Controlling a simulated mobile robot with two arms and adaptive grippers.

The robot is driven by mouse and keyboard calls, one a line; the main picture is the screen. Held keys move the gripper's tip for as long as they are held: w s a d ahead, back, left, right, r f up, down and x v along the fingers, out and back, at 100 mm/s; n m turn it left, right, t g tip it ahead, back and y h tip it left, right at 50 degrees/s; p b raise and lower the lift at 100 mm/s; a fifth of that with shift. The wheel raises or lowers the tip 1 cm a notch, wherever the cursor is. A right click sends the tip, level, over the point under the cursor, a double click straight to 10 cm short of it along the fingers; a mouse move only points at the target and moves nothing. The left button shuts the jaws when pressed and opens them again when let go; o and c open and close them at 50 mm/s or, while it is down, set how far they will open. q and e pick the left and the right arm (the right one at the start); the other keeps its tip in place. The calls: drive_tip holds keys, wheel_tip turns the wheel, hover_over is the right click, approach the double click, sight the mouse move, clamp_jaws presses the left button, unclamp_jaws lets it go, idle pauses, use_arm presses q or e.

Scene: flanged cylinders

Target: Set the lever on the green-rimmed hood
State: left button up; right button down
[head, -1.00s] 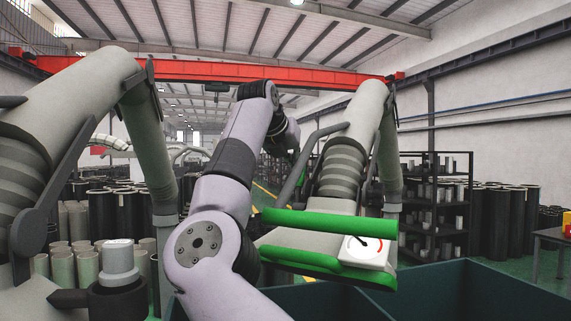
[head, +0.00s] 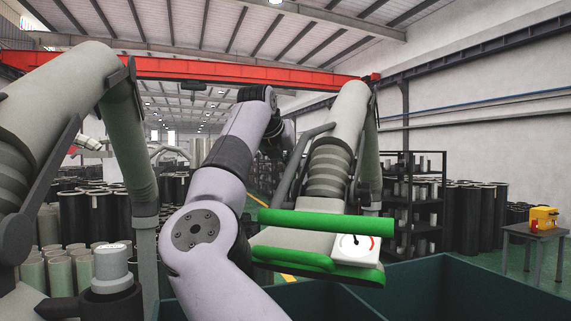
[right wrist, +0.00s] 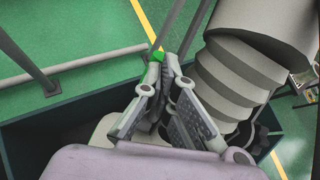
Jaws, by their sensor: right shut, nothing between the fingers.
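The hood (head: 290,241) hangs low in the head view with green bars along its rim and a white gauge (head: 356,248) with a red arc on its front right corner. The gauge needle looks near vertical. A grey lever-like bar (head: 294,165) runs along the left side of its ribbed duct; I cannot tell for certain that it is the lever. My lavender right arm reaches up beside it, its gripper hidden there. In the right wrist view my right gripper (right wrist: 164,62) is shut and empty, close to a small green piece and grey bars. My left gripper is out of view.
Another large grey hood arm (head: 60,100) fills the left. Dark teal bin walls (head: 440,290) stand below the hood. Black and pale cylinders crowd the left and back; a shelf (head: 425,200) and a table (head: 535,236) with a yellow box stand right.

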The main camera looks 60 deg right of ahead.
drive_tip(key=v, duration=1.2)
drive_tip(key=shift+f, duration=0.1)
